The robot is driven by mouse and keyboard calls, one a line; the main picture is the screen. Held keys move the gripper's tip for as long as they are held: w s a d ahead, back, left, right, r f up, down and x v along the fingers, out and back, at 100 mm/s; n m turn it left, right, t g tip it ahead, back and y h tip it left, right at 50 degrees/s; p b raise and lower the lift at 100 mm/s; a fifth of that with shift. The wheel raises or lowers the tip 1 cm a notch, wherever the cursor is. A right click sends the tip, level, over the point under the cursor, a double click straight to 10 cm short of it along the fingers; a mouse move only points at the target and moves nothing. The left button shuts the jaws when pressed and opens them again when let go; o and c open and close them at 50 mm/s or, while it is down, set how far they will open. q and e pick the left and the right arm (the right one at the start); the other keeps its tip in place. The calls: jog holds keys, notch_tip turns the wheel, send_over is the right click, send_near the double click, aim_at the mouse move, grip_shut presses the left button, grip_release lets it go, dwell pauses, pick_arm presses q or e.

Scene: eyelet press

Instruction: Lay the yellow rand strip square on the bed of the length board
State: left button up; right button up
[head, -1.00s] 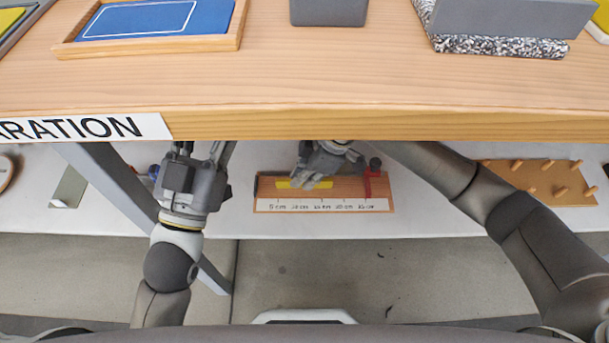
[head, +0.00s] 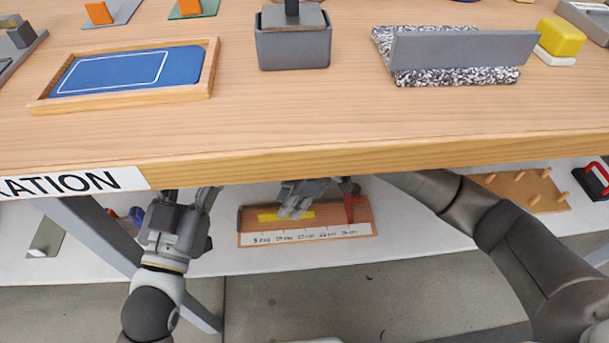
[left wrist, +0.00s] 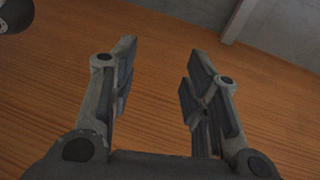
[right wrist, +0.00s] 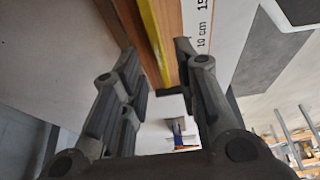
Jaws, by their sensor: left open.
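The length board (head: 355,232) is a wooden board with a white centimetre scale and a red stop (head: 350,205), on the low shelf under the table. The yellow rand strip (head: 267,217) lies along its bed, left of the stop. My right gripper (head: 293,208) is over the strip and hides part of it. In the right wrist view the strip (right wrist: 153,35) runs between my spread fingers (right wrist: 158,55), with gaps on both sides. I cannot tell whether it lies exactly square. My left gripper (head: 193,195) is open and empty, left of the board; a wood-grained surface fills most of its view.
The table's front edge (head: 350,160) overhangs the shelf, close above both grippers. A table leg (head: 100,245) slants down at the left. A pegged board (head: 530,192) lies right on the shelf. The shelf (head: 410,235) is clear just right of the length board.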

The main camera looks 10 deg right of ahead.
jog(key=p+v, duration=0.1)
jog(key=v, duration=0.3)
jog(key=p+v, duration=0.2)
jog(key=v, duration=0.3)
jog(key=s+a+f+m+t+y, duration=0.2)
jog(key=s+a+m+t+y, duration=0.15)
jog(key=a+m, duration=0.2)
pick_arm(q)
jog(key=s+a+f+g+y, duration=0.1)
jog(key=f+g, duration=0.3)
jog(key=f, duration=0.2)
jog(key=s+a+f+g+y, duration=0.1)
jog(key=s+f+g, duration=0.1)
jog(key=f+g, duration=0.2)
notch_tip(320, 180, down, 3)
jog(key=shift+s+a+f+y, duration=0.1)
jog(key=shift+s+a+y, duration=0.05)
jog(key=shift+a+y, duration=0.25)
pick_arm(e)
jog(key=s+d+m+t+h, duration=0.2)
jog(key=d+m+t, duration=0.2)
jog(key=d, duration=0.4)
jog(key=s+d+m+t+h, duration=0.2)
jog(key=d+m, duration=0.4)
jog(key=d, duration=0.3)
jog(key=shift+t+h, duration=0.85)
jog(key=shift+t, duration=0.3)
